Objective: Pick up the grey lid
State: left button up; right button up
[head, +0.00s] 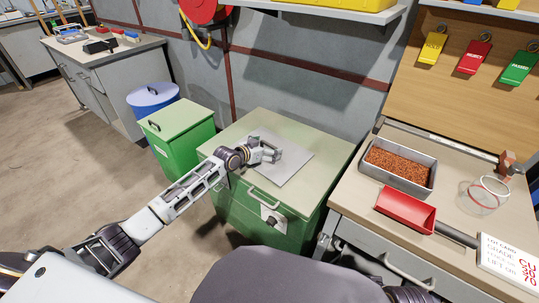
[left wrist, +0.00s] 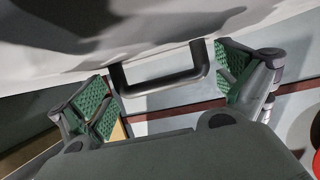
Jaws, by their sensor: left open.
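The grey lid (head: 296,163) is a flat square plate lying on top of the green cabinet (head: 335,153). In the left wrist view its pale surface (left wrist: 60,50) fills the top, with a dark bracket-shaped handle (left wrist: 197,55) standing out from it. My left gripper (head: 270,153) is over the lid and hides part of it in the head view. In the left wrist view the left gripper (left wrist: 165,90) is open, its green-padded fingers on either side of the handle and apart from it. My right gripper does not show.
A smaller green bin (head: 180,135) and a blue drum (head: 152,97) stand left of the cabinet. The workbench at right holds a metal tray of copper-coloured scrap (head: 397,165), a red scoop (head: 405,210), a clear ring-rimmed container (head: 488,196) and a printed card (head: 510,262).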

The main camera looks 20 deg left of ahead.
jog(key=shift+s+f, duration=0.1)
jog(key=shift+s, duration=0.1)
pick_arm(q)
jog(key=shift+c, duration=0.4)
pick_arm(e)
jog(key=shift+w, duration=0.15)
pick_arm(q)
jog(key=c, duration=0.9)
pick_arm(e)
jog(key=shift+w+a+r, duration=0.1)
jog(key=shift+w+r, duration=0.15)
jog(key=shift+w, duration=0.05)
pick_arm(q)
jog(key=shift+r, duration=0.2)
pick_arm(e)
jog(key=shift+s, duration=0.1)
pick_arm(q)
jog(key=shift+r+p, duration=0.3)
jog(key=shift+r, duration=0.35)
notch_tip(320, 180, up, 8)
jog(key=p, duration=0.2)
jog(key=shift+r+p, duration=0.2)
jog(key=shift+p, duration=0.15)
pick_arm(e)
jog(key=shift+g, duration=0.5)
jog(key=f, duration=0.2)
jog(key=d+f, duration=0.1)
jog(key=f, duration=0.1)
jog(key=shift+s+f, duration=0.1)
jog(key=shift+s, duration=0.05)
